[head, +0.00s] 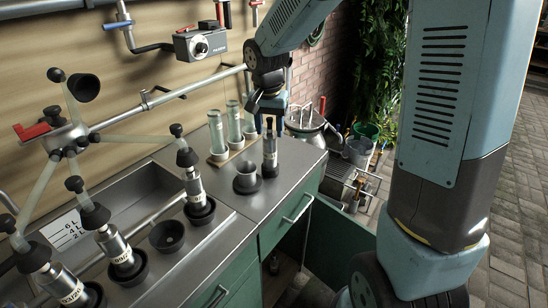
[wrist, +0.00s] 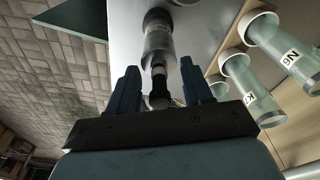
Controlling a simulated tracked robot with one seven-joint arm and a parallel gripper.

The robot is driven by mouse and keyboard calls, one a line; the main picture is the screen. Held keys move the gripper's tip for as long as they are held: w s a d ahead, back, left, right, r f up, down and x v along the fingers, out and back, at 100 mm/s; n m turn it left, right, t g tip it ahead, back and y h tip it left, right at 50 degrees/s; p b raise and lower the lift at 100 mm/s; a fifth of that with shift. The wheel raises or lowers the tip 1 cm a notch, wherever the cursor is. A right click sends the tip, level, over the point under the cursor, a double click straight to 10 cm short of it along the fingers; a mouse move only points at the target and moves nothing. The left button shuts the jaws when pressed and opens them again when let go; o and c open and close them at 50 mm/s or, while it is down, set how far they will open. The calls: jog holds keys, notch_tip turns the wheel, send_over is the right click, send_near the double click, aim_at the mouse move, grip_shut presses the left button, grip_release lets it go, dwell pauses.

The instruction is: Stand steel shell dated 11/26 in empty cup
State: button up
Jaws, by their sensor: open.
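A steel shell with a black narrow upper end (head: 270,158) stands upright on the steel counter, below my gripper (head: 268,100). I cannot read its date. In the wrist view the shell (wrist: 158,42) lies ahead, and its black end reaches between the two fingers of my gripper (wrist: 158,75). The fingers are apart, with gaps on both sides of it. A black cup (head: 167,236) in the sink-side row looks empty. Other labelled shells (head: 195,187) (head: 117,247) (head: 65,284) hang on the claw's tubes at other cups in the row; their dates are too small to read surely.
Behind are clear tubes in a wooden rack (head: 218,157); the wrist view shows tubes marked N6 (wrist: 275,40) and K. The claw (head: 68,137) and its rail occupy the left. The counter's front right is clear.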

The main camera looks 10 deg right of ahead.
jog(key=shift+c, duration=0.5)
grip_shut()
dwell(0.8)
